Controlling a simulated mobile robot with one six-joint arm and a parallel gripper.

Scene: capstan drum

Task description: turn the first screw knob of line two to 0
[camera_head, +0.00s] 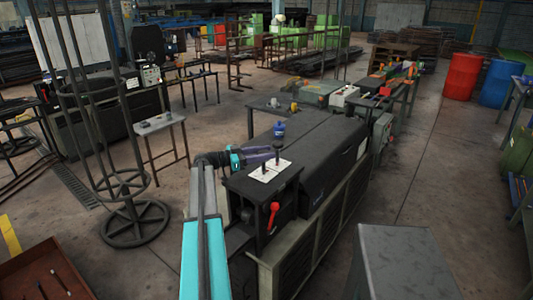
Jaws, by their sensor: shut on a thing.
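My gripper (272,153) reaches in from the left over the black machine top, with teal parts and purple fingers. Its fingertips are at a small black knob (277,146) on a thin upright stem, and they are shut on it. The stem rises from a white plate (260,177). A second black upright knob (265,168) stands on the same plate, nearer the front, apart from the fingers. No line labels or dial numbers are legible, so I cannot tell which line either knob belongs to or its setting.
A red-handled lever (273,214) is on the front of the machine (330,145). A blue item (279,129) stands just behind the gripper. A grey box top (405,260) is at front right. A wire reel stand (128,215) is at left.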

